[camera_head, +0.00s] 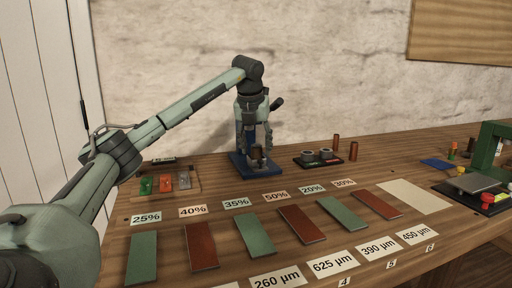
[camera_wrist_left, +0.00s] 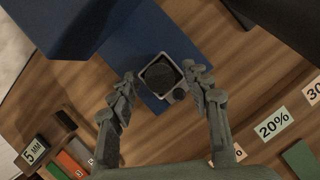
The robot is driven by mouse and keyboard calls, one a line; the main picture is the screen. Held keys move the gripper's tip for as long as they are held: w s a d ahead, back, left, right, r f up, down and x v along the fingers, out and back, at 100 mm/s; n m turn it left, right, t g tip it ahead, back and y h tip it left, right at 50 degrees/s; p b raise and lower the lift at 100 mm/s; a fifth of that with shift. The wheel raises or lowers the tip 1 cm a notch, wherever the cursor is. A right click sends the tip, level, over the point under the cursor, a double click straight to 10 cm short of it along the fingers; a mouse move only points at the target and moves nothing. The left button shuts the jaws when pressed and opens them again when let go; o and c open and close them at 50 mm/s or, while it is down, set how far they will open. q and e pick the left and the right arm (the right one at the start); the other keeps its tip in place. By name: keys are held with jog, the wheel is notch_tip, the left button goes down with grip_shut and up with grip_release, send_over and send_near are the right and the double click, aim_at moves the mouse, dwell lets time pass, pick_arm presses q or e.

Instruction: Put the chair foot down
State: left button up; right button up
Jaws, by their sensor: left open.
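What I take to be the chair foot is a small dark brown round piece (camera_head: 257,153) on the blue stand's base (camera_head: 240,166). In the left wrist view a dark round piece (camera_wrist_left: 160,76) sits inside a grey squarish holder (camera_wrist_left: 147,61) over the blue base. My left gripper (camera_head: 257,140) points down just above it. In the left wrist view my left gripper (camera_wrist_left: 159,73) is open, with one finger on each side of the holder. I cannot tell whether the fingers touch it. My right gripper is not in view.
Two brown cylinders, one of them here (camera_head: 353,150), stand by a black tray (camera_head: 318,161) to the right. Red and green plates (camera_head: 255,235) with percent labels lie along the front. A green machine (camera_head: 490,150) stands at the right end. The wall is close behind.

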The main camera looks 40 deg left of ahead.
pick_arm(q)
jog(key=v, duration=1.2)
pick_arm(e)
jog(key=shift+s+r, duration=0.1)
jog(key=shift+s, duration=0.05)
pick_arm(q)
jog(key=shift+d, duration=0.15)
